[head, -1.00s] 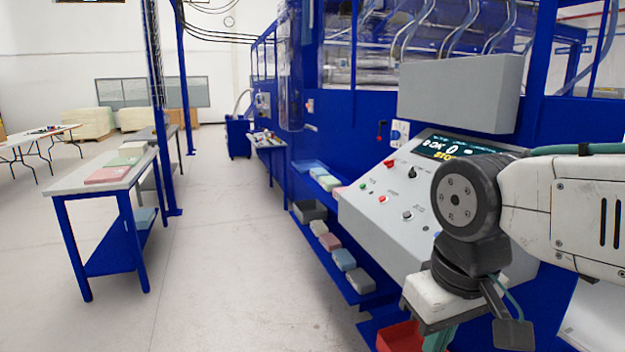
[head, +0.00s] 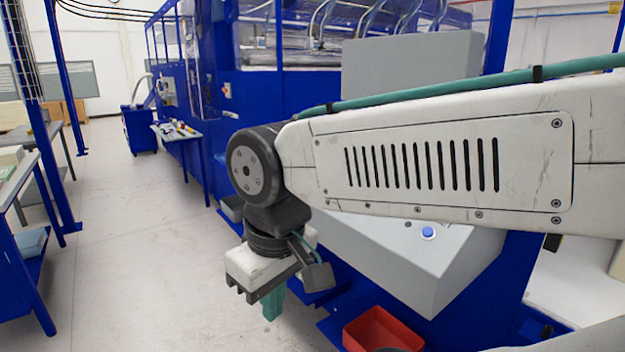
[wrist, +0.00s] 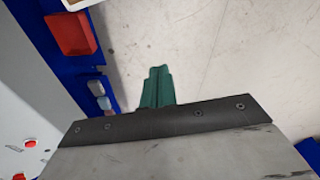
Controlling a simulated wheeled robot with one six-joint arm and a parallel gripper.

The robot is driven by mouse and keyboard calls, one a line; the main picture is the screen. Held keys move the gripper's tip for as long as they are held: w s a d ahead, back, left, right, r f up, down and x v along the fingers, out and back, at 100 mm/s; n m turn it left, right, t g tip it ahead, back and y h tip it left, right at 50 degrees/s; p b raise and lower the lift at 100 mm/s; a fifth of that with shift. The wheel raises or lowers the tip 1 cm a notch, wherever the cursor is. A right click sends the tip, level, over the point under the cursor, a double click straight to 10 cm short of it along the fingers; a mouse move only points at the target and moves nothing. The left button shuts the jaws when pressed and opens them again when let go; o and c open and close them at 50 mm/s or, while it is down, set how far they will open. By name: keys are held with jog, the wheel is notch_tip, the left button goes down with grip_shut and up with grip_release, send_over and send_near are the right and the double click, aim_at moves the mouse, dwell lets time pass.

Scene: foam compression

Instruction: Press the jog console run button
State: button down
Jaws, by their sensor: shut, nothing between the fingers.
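The grey jog console (head: 400,265) has a sloped face, and my arm covers most of it in the head view. A blue button (head: 428,233) shows below the arm near the console's right end. The run button cannot be made out. In the wrist view the console's pale face (wrist: 30,105) is at the left, with a red button (wrist: 30,143) on it. My gripper (head: 272,303) has teal fingers, shut and empty, pointing down to the left of the console. In the wrist view the fingers (wrist: 157,85) are together over bare floor, apart from the console.
A grey box (head: 410,68) stands above the console on the blue machine. A table (head: 12,190) is at far left. The floor aisle (head: 140,240) is clear.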

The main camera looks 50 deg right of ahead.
jog(key=w+d+r+m+t+h, duration=0.1)
jog(key=w+d+r+m+t, duration=0.15)
jog(key=w+d, duration=0.5)
jog(key=w+d+r+m+t+h, duration=0.1)
jog(key=w+d+r+m+t, duration=0.3)
jog(key=w, duration=0.7)
jog(key=w+d+r+h, duration=0.1)
jog(key=w+d+h, duration=0.1)
jog(key=d, duration=0.9)
jog(key=w+d+r+m+h, duration=0.1)
jog(key=w+d, duration=0.4)
jog(key=d, duration=0.7)
jog(key=shift+w+d+r+h, duration=0.25)
jog(key=shift+r+h, duration=0.25)
jog(key=shift+r, duration=0.25)
jog(key=shift+s+d+f, duration=0.1)
jog(key=shift+f, duration=0.05)
jog(key=shift+s+d+f, duration=0.15)
jog(key=shift+d+f, duration=0.55)
jog(key=shift+f, duration=0.5)
jog(key=shift+s+d+f, duration=0.2)
jog(key=shift+d+f, duration=0.55)
jog(key=shift+f, duration=0.5)
jog(key=shift+s+d+f, duration=0.15)
jog(key=shift+d+f, duration=0.55)
jog(key=shift+f, duration=0.5)
